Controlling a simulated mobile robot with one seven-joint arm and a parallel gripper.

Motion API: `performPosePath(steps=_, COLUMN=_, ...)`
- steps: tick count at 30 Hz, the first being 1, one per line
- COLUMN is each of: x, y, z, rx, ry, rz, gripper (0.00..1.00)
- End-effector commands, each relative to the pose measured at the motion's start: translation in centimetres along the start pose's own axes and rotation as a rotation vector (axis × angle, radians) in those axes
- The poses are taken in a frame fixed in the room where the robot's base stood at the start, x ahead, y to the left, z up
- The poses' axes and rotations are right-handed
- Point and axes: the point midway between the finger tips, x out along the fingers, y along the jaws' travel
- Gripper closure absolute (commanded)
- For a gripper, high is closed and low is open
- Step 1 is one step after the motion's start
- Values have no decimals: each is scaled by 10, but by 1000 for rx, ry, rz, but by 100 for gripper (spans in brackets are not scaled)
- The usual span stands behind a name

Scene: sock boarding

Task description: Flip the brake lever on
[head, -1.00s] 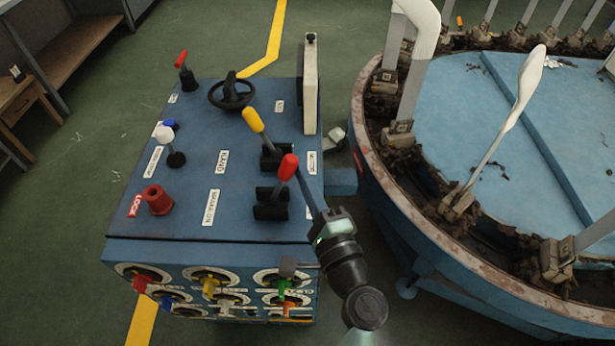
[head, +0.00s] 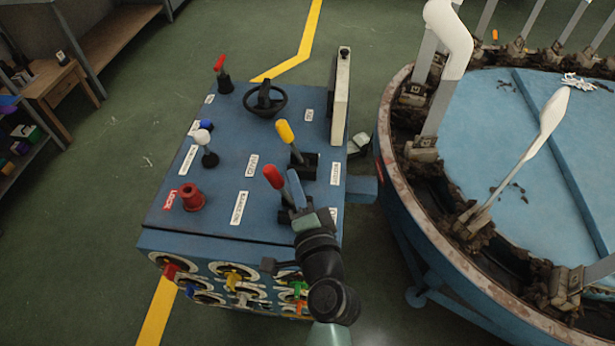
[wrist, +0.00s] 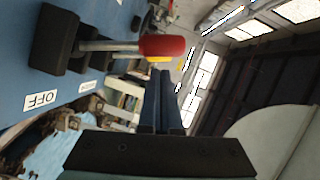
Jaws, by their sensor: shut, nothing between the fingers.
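The red-handled lever (head: 273,177) stands near the front right of the blue control box's top and leans left. In the wrist view its red knob (wrist: 163,46) and metal stem show, with its dark base at left. I take it for the brake lever; the label left of it is hard to read. My gripper (head: 295,187) is shut and empty, just right of the red lever. In the wrist view the fingertips (wrist: 167,78) are close to the knob; I cannot tell whether they touch. My gripper partly hides the lever's base in the head view.
A yellow-handled lever (head: 285,131) stands behind the red one, also leaning left. A red button (head: 191,198), white-knobbed lever (head: 202,137) and steering wheel (head: 264,100) share the top. An OFF label (wrist: 41,101) shows in the wrist view. A round blue machine (head: 405,240) stands right.

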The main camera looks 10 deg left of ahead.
Motion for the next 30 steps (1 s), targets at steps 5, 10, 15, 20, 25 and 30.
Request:
performPosePath(steps=5, x=4, y=-3, z=9, rx=-1, ry=-1, rz=0, gripper=100)
performPosePath(steps=10, x=5, y=-3, z=12, rx=-1, ry=1, rz=0, gripper=100)
performPosePath(steps=15, x=6, y=-3, z=13, rx=0, ry=1, rz=0, gripper=100)
performPosePath(steps=20, x=6, y=-3, z=13, rx=1, ry=1, rz=0, gripper=100)
performPosePath(steps=25, x=6, y=-3, z=13, rx=1, ry=1, rz=0, gripper=100)
performPosePath(steps=30, x=8, y=-6, z=10, rx=0, ry=2, rz=0, gripper=100)
